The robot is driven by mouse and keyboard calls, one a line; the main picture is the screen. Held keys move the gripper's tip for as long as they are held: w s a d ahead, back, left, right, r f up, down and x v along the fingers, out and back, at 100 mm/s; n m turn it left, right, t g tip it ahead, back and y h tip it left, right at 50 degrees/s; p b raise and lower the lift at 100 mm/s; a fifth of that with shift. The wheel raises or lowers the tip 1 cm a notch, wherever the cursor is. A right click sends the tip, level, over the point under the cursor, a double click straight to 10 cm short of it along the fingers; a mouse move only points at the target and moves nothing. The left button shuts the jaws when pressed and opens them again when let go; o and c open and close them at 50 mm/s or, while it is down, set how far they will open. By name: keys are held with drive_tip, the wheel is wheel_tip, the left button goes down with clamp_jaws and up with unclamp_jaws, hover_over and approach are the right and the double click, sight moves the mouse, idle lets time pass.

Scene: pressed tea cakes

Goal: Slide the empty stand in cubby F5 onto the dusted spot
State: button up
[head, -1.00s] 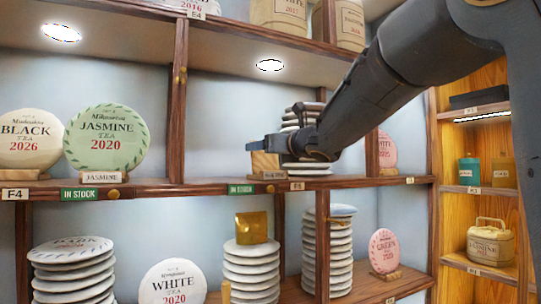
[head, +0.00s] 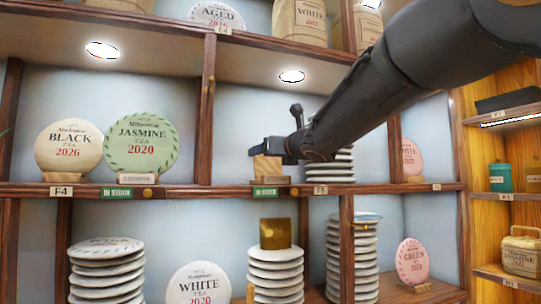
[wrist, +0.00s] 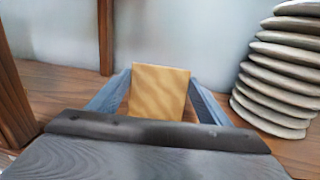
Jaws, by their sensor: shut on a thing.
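The wooden stand (head: 268,168) is empty and sits on the shelf in cubby F5, behind the green tag. My gripper (head: 273,150) is shut on it. In the wrist view the stand (wrist: 160,90) is a tan wood block between my two fingers (wrist: 158,97), upright, with its lower part hidden by my gripper body. I cannot make out a dusted spot on the shelf board (wrist: 60,82).
A stack of pale tea cakes (wrist: 280,80) stands close to the right of my gripper. A wooden upright (head: 206,110) bounds the cubby on the left. Bare shelf lies between upright and stand. The Jasmine cake (head: 141,145) stands in the cubby beyond.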

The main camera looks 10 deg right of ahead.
drive_tip(key=o, duration=1.2)
drive_tip(key=shift+c, duration=0.2)
drive_tip(key=shift+b+v, duration=0.5)
drive_tip(key=shift+v, duration=3.45)
